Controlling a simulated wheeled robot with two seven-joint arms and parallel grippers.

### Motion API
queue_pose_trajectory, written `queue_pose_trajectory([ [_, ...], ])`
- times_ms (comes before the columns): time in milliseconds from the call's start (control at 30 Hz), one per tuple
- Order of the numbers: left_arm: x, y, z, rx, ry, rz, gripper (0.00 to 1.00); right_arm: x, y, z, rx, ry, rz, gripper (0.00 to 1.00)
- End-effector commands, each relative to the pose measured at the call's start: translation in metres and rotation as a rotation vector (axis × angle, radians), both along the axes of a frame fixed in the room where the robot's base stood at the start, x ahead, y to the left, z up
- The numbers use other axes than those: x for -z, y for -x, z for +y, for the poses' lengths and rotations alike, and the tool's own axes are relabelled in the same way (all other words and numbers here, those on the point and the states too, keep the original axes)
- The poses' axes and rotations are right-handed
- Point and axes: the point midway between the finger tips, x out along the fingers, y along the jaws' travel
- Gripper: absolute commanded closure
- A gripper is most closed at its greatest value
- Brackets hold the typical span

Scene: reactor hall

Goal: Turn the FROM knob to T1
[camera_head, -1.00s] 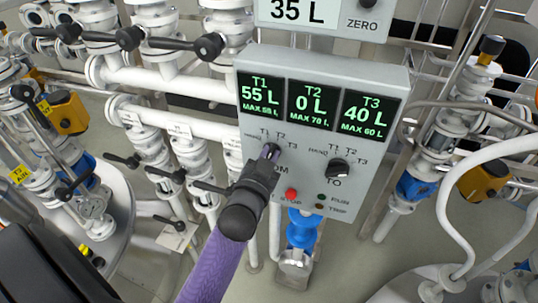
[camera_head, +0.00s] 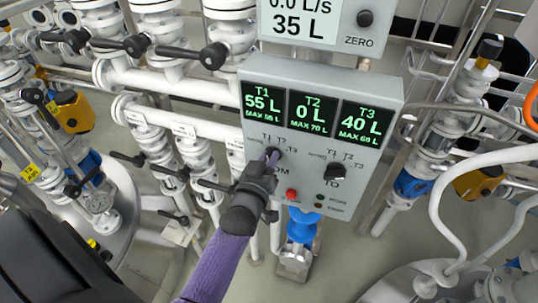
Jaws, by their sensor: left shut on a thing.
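The grey control panel (camera_head: 322,73) stands in front of me, with three green readouts: T1 55 L, T2 0 L and T3 40 L. The FROM knob (camera_head: 274,153) is at its lower left, under the T1, T2 and T3 marks. My left gripper (camera_head: 270,160) is shut on the FROM knob and hides part of it and of the FROM label. I cannot tell clearly which mark the knob points at. The TO knob (camera_head: 331,171) is to the right, untouched. My right gripper is not in view.
A red button (camera_head: 291,194) sits just below and right of my left gripper. A meter (camera_head: 300,18) reading 35 L with a ZERO knob (camera_head: 365,18) is above the panel. White pipes and black-handled valves (camera_head: 213,56) crowd the left. A white hose curves at the right.

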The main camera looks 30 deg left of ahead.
Motion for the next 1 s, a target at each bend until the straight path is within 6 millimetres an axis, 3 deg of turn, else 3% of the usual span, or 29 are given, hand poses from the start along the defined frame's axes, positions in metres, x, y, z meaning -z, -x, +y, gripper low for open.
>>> queue_pose_trajectory([
  [700, 0.0003, 0.0001, 0.0007, 0.0, 0.075, -0.018, 1.0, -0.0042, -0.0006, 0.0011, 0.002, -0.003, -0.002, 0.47],
  [733, 0.0003, 0.0001, 0.0007, 0.0, 0.075, -0.018, 0.78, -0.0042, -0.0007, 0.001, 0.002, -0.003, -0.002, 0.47],
  [867, 0.0003, 0.0002, 0.0006, 0.0, 0.074, -0.018, 0.51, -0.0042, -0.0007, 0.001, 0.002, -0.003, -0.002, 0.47],
  [1000, 0.0003, 0.0002, 0.0006, 0.0, 0.074, -0.018, 0.47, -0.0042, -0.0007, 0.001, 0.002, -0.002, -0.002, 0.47],
])
